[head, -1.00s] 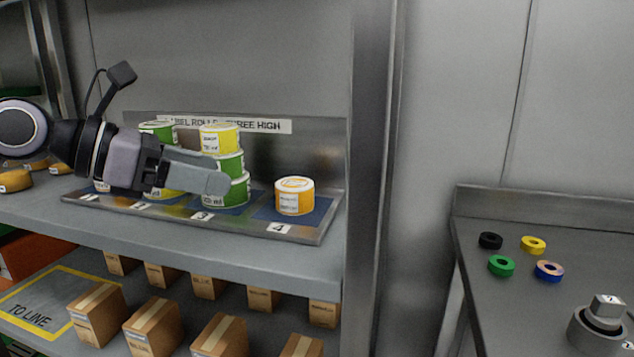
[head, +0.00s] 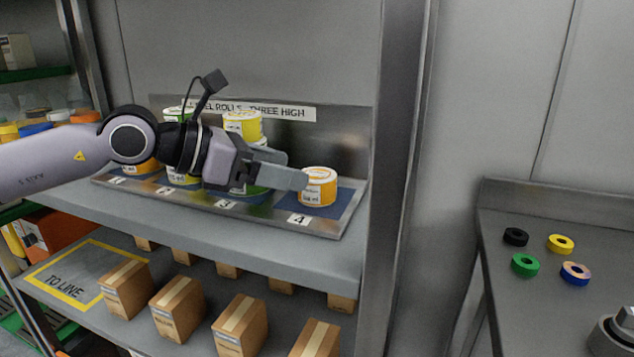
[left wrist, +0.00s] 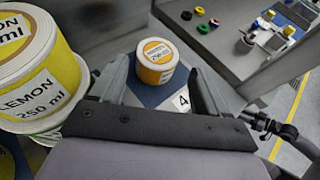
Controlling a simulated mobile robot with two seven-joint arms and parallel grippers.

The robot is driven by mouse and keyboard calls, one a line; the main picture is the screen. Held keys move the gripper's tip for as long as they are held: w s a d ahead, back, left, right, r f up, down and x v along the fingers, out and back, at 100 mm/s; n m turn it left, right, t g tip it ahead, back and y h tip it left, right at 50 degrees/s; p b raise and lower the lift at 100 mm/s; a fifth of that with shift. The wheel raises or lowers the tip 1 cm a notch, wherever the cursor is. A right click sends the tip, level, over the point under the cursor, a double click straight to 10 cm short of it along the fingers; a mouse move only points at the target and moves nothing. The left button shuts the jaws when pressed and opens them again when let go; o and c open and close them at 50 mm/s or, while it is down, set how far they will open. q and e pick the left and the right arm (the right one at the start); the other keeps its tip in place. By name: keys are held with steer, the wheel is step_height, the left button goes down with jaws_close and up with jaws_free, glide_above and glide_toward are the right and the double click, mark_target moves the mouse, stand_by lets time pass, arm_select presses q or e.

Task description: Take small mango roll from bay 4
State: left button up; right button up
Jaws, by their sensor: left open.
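The small mango roll (head: 319,187), with an orange and white label, stands alone and upright on the blue pad of bay 4, behind the "4" tag (head: 299,219). In the left wrist view the roll (left wrist: 157,62) sits ahead, between the two finger lines. My left gripper (head: 296,174) is open and empty, its fingers pointing right at the roll, with the tips close to its left side. Whether they touch it cannot be told. The tray (head: 345,214) holds the bays. My right gripper does not show.
A stack of lemon and green rolls (head: 242,125) stands in bay 3, close beside my left gripper; a lemon roll (left wrist: 35,75) looms large in the wrist view. A steel post (head: 397,150) stands right of the tray. Boxes (head: 240,323) line the lower shelf. Coloured rings (head: 560,243) lie on the right bench.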

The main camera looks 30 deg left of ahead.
mark_target(312, 174)
arm_select(q)
steer(key=shift+w+d+f, duration=0.15)
steer(key=shift+w+d, duration=0.1)
steer(key=shift+w, duration=0.2)
steer(key=p+x, duration=0.1)
steer(key=x, duration=0.1)
steer(key=shift+w+d+f, duration=0.1)
steer(key=shift+w, duration=0.25)
steer(key=shift+w+d+f, duration=0.25)
steer(key=shift+w+f, duration=0.1)
steer(key=shift+w, duration=0.15)
steer(key=c, duration=0.9)
